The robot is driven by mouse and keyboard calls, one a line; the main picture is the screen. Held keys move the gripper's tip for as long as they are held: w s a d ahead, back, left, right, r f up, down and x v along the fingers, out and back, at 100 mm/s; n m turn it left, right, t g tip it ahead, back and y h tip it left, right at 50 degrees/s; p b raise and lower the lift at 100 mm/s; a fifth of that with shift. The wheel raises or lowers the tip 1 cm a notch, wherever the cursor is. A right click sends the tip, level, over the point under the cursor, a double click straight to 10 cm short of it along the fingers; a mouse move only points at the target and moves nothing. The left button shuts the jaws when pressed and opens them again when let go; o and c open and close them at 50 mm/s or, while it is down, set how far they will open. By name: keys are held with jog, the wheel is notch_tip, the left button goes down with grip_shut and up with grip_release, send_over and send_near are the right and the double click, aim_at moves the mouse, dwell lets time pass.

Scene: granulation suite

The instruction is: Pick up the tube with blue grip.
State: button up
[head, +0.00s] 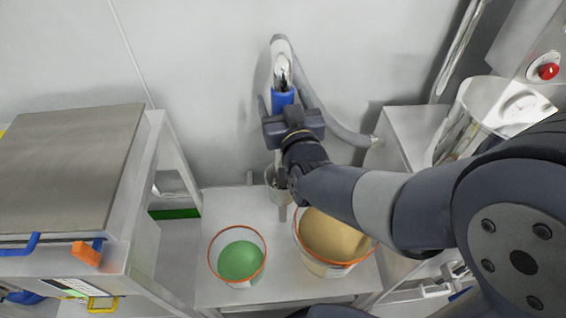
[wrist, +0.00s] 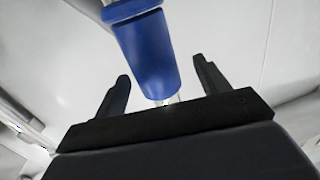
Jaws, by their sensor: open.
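The tube has a blue grip (head: 283,99) with a metal part above it and a grey hose (head: 312,92) curving down to the right. In the wrist view the blue grip (wrist: 150,55) stands between my two fingers, slightly tilted, with clear gaps on both sides. My gripper (head: 285,103) is open at the grip, near the back wall; its fingers also show in the wrist view (wrist: 160,80). I cannot tell whether the grip touches the palm. The lower part of the tube is hidden behind my gripper and wrist.
Below stands a white table (head: 215,290) with a clear tub of green powder (head: 239,260) and a tub of tan powder (head: 335,238), partly behind my arm. A steel-topped cabinet (head: 65,165) is at left. A steel vessel (head: 485,110) and a red button (head: 548,71) are at right.

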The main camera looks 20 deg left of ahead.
jog(key=x, duration=0.4)
jog(key=shift+w+f, duration=0.1)
jog(key=shift+w, duration=0.1)
grip_shut()
dwell(0.6)
